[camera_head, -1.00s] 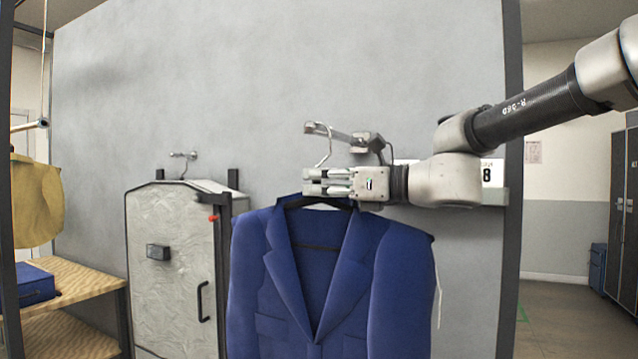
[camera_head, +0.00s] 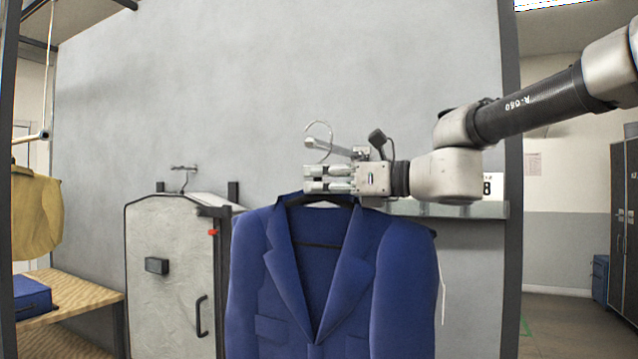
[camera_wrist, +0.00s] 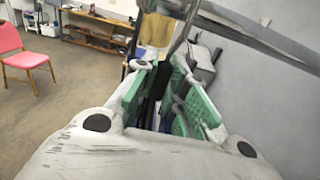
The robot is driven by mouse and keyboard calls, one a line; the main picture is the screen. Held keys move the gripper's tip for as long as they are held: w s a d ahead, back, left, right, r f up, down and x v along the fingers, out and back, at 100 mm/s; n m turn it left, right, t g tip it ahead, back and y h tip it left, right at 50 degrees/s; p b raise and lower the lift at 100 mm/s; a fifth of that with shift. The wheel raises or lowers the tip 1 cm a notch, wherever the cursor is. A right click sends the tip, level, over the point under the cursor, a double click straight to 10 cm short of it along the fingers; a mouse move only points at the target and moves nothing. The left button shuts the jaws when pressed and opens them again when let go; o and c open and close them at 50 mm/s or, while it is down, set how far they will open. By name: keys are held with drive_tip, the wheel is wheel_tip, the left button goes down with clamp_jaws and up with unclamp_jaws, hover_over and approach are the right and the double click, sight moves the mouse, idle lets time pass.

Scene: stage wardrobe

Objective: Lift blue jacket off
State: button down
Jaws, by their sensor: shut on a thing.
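The blue jacket (camera_head: 400,275) hangs upright on a dark hanger below my gripper (camera_head: 310,180) in the head view. My gripper is shut on the hanger's neck, just above the collar. The hanger's wire hook (camera_head: 319,123) rises above my fingers, its top higher than the metal wall peg (camera_head: 340,149) behind it. Whether hook and peg touch is unclear. In the wrist view, green finger pads (camera_wrist: 158,98) flank a narrow dark gap with some blue; the hanger is hard to make out there.
A grey garment case (camera_head: 170,270) with a hook above it stands left of the jacket. A yellow garment (camera_head: 38,215) hangs at far left above a wooden shelf (camera_head: 80,295) holding a blue box (camera_head: 30,293). A pink chair (camera_wrist: 25,55) stands across open floor.

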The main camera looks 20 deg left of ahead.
drive_tip(key=shift+s+d, duration=0.2)
drive_tip(key=shift+d, duration=2)
drive_tip(key=shift+s+d, duration=0.15)
drive_tip(key=shift+d, duration=2.05)
